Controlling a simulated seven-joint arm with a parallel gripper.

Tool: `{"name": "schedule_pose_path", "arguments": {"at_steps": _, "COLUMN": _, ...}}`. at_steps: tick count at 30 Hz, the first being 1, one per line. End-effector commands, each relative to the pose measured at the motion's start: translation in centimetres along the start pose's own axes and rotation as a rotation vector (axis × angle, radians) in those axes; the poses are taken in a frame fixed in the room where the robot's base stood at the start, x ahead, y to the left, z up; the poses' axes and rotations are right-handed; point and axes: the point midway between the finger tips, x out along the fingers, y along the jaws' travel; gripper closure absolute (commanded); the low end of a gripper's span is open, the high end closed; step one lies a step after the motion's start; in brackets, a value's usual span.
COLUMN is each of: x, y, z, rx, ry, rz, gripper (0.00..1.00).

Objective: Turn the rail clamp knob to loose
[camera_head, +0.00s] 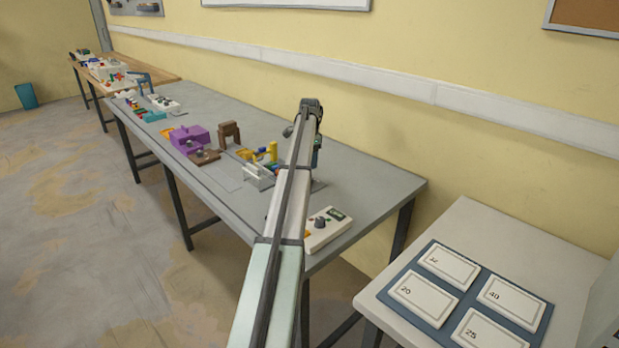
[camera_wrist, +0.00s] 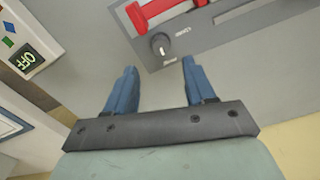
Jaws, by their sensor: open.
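The rail clamp knob (camera_wrist: 160,44) is a small round dark knob with a pale mark, seen in the wrist view on a grey panel (camera_wrist: 205,35). Small print sits beside and below it, too small to read. A red part (camera_wrist: 150,12) lies just above the knob in the picture. My gripper (camera_wrist: 157,66) has two blue fingers spread apart with nothing between them. The knob shows just beyond the fingertips, between their lines, and the fingers do not appear to touch it. In the head view my arm hides the knob.
In the head view, a white box with a dark knob (camera_head: 322,222) stands on the grey table (camera_head: 375,195). Purple blocks (camera_head: 188,138) and several other fixtures stand farther left.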

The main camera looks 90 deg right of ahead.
Motion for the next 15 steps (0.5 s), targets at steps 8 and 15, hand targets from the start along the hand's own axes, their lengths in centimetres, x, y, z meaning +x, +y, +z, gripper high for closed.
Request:
{"name": "schedule_pose_path", "arguments": {"at_steps": 8, "x": 4.9, "y": 0.0, "z": 0.1, "rx": 0.0, "ry": 0.0, "rz": 0.001, "gripper": 0.46}}
{"name": "schedule_pose_path", "arguments": {"at_steps": 15, "x": 7.4, "y": 0.0, "z": 0.0, "rx": 0.0, "ry": 0.0, "rz": 0.0, "gripper": 0.46}}
